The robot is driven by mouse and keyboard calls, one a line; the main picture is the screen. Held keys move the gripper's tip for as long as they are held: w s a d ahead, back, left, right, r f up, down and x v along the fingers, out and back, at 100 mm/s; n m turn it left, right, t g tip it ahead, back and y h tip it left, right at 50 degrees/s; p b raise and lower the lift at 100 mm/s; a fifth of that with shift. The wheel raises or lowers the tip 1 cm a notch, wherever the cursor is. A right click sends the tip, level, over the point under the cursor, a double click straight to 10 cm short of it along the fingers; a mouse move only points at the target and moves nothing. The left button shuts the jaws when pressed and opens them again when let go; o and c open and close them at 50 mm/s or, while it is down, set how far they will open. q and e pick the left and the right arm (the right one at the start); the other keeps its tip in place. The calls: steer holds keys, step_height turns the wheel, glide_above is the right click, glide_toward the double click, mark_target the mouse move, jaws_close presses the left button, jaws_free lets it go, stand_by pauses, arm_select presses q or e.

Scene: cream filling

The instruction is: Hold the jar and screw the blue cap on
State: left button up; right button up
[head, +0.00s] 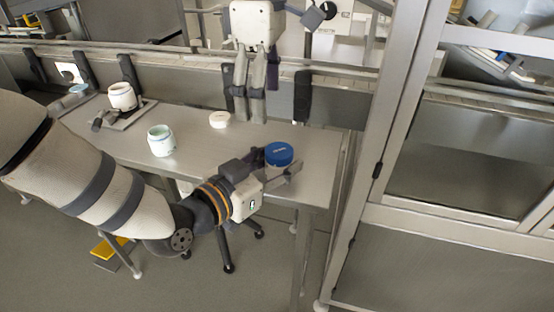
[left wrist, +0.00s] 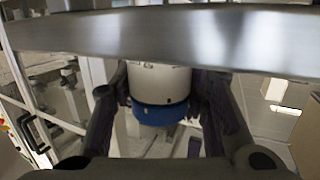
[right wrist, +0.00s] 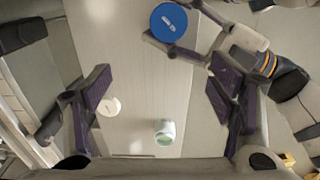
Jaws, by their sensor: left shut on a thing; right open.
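A jar with a white body (left wrist: 160,82) and a blue cap (head: 279,154) is between the fingers of my left gripper (head: 282,168), which is shut on it near the table's right front corner. The cap sits on the jar's mouth, but I cannot tell how tight it is. It also shows in the left wrist view (left wrist: 160,115) and from above in the right wrist view (right wrist: 175,22). In the head view the jar body is mostly hidden below the cap. My right gripper (head: 250,120) is open and empty above the table's back edge, fingers pointing down.
An open pale green jar (head: 161,141) and a white lid (head: 220,119) stand apart on the metal table (head: 200,165). Another white jar (head: 122,96) stands on a plate at the table's left. A conveyor rail (head: 190,65) runs behind; a framed cabinet (head: 385,130) is right.

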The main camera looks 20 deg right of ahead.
arm_select(q)
steer(key=shift+w+a+f, duration=0.15)
steer(key=shift+f, duration=0.1)
steer(key=o, duration=1.3)
steer(key=shift+o, duration=0.3)
steer(key=shift+w+r, duration=0.1)
arm_select(e)
step_height(320, 180, up, 3)
steer(key=shift+d+r, duration=0.1)
steer(key=shift+d, duration=0.05)
arm_select(q)
steer(key=shift+a, duration=0.1)
steer(key=v, duration=1.2)
